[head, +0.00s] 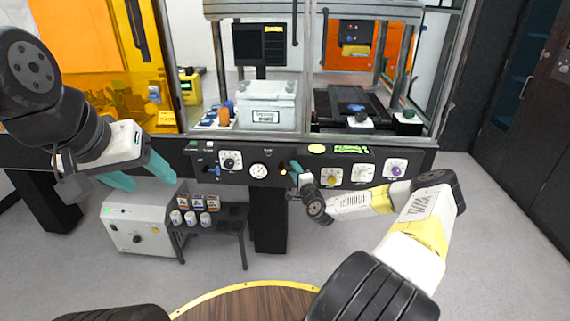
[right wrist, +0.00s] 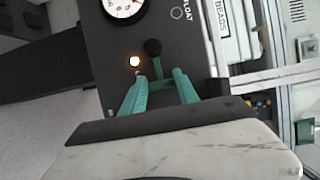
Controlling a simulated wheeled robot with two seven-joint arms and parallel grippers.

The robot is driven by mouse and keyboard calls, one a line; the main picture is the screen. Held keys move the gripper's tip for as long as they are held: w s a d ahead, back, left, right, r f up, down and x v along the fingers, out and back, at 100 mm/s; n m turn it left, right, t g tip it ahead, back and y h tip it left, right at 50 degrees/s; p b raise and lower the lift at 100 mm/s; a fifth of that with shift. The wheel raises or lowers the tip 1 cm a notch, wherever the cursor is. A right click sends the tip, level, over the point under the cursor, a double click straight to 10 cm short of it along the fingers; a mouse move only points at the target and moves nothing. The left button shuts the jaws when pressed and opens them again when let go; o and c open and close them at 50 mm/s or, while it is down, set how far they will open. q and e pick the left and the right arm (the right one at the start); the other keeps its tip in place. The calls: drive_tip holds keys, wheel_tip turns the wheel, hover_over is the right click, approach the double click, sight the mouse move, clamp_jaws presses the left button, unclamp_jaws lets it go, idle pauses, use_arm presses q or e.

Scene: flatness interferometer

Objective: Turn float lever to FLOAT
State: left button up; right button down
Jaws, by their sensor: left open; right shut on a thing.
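The float lever shows in the right wrist view as a round black knob (right wrist: 152,47) on the dark front panel (right wrist: 110,50), just past my teal fingertips. The "FLOAT" label is printed to its upper right in that view. My right gripper (right wrist: 168,70) is at the panel and shut on the lever; the fingers hide its stem. In the head view my right gripper (head: 298,174) covers most of the lever. My left gripper (head: 143,176) is open and empty, in front of the left end of the panel.
A grey box (head: 140,222) stands below left. The floor is clear at right.

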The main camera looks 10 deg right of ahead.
sight(282, 156)
drive_tip(key=r+n+g, duration=0.1)
drive_tip(key=n, duration=0.1)
drive_tip(key=a+r+n+g+h, duration=0.1)
drive_tip(key=r+n, duration=0.1)
drive_tip(key=n, duration=0.1)
drive_tip(key=shift+w+r+n, duration=0.1)
drive_tip(key=shift+w+n, duration=0.05)
drive_tip(key=shift+n, duration=0.15)
drive_tip(key=shift+w+a+r+n+g+h, duration=0.1)
drive_tip(key=shift+a+r+n+g+h, duration=0.4)
drive_tip(key=shift+n, duration=0.5)
drive_tip(key=n, duration=0.1)
drive_tip(key=a+n+g+h, duration=0.1)
drive_tip(key=a+r+n+h, duration=0.1)
drive_tip(key=shift+w+r+n, duration=0.1)
drive_tip(key=shift+w+n, duration=0.2)
drive_tip(key=shift+n, duration=0.1)
drive_tip(key=shift+w+a+n+g+h, duration=0.15)
drive_tip(key=shift+a+n+g+h, duration=0.55)
drive_tip(key=shift+n, duration=0.4)
drive_tip(key=shift+a, duration=0.1)
drive_tip(key=c, duration=0.9)
unclamp_jaws()
